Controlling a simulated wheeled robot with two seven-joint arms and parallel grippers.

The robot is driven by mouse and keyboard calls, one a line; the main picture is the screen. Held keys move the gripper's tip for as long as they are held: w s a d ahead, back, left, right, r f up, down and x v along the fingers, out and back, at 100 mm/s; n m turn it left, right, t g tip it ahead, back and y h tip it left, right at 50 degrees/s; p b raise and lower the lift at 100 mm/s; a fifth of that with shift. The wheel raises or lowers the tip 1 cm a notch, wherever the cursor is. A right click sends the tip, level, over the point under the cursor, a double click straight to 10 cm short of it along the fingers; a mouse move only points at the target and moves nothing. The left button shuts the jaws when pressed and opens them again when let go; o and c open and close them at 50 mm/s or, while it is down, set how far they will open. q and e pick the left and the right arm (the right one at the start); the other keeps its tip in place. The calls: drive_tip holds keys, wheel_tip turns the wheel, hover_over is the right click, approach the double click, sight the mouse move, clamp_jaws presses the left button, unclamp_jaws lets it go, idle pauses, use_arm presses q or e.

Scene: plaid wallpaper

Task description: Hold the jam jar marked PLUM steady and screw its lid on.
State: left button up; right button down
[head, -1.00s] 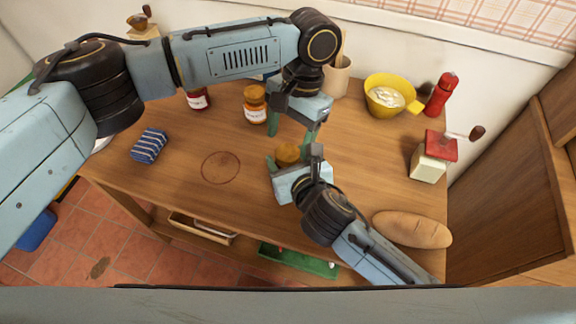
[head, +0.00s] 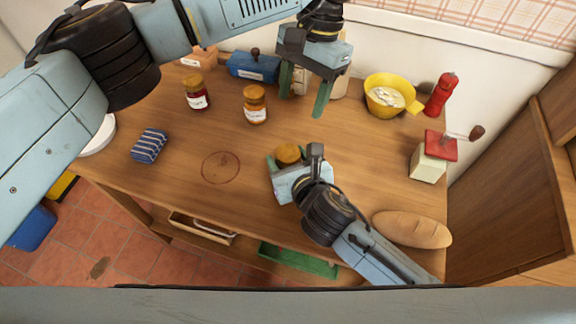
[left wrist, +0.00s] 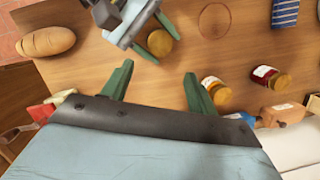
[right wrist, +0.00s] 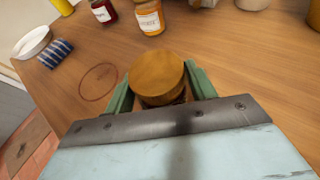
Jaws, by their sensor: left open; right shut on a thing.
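My right gripper (head: 289,165) is shut on a jar with a golden-brown lid (head: 289,153), near the table's middle. In the right wrist view the lid (right wrist: 157,75) sits on top of the jar and looks about level. Dark glass shows just below it; the jar's label is hidden, so I cannot read PLUM. How tight the lid is cannot be seen. My left gripper (head: 303,97) is open and empty, raised behind the held jar and apart from it. In the left wrist view the lid (left wrist: 160,42) lies beyond its open fingers.
An orange jar (head: 255,105) and a dark red jar (head: 196,92) stand behind left. A yellow bowl (head: 388,97), red mill (head: 440,95), grinder (head: 432,157) and bread loaf (head: 412,229) are on the right. A striped cloth (head: 149,146) lies left. The table around the ring stain (head: 221,167) is clear.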

sight(289, 153)
use_arm(q)
drive_tip(key=x, duration=1.2)
drive_tip(key=c, duration=0.7)
drive_tip(key=o, duration=0.9)
drive_tip(key=shift+s, duration=0.1)
drive_tip(key=shift+r, duration=0.1)
drive_tip(key=shift+r, duration=2.2)
use_arm(e)
drive_tip(key=shift+f, duration=0.1)
use_arm(q)
drive_tip(key=shift+o, duration=0.3)
